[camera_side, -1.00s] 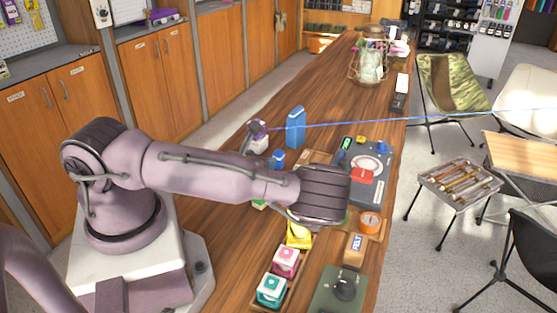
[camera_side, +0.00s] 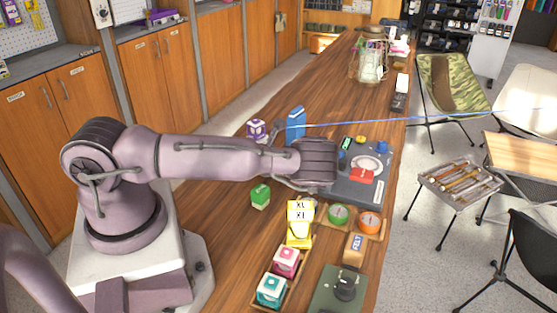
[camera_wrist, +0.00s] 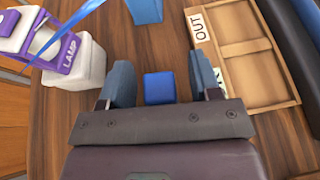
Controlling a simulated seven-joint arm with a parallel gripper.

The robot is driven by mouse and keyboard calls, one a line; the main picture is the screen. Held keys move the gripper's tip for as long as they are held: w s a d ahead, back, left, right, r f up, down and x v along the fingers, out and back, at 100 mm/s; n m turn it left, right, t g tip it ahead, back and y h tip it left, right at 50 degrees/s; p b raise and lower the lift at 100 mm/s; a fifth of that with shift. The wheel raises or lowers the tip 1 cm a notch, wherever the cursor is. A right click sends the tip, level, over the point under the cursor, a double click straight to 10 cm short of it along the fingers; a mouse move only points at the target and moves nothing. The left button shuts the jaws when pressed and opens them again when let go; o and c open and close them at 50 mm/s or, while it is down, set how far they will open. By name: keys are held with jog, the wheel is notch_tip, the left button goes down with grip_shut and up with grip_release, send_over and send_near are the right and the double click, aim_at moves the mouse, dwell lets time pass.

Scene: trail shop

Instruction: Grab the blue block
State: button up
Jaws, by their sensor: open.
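The small blue block (camera_wrist: 159,88) lies on the wooden bench top in the wrist view. It sits between the two spread fingers of my gripper (camera_wrist: 160,78), with gaps on both sides. My gripper is open and holds nothing. Whether the fingertips reach down to the block's height is hard to tell. In the side view my forearm and wrist hide the small block, and the fingers are hidden too.
A taller blue box (camera_side: 295,125) and a purple-and-white lamp block (camera_side: 256,130) stand beyond the arm. A wooden "OUT" tray (camera_wrist: 247,50) lies right of the fingers. Green (camera_side: 260,196) and yellow (camera_side: 299,222) blocks stand nearer the camera. A blue line crosses above the bench.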

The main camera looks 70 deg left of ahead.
jog(key=shift+c, duration=0.4)
jog(key=c, duration=0.9)
jog(key=shift+r, duration=0.1)
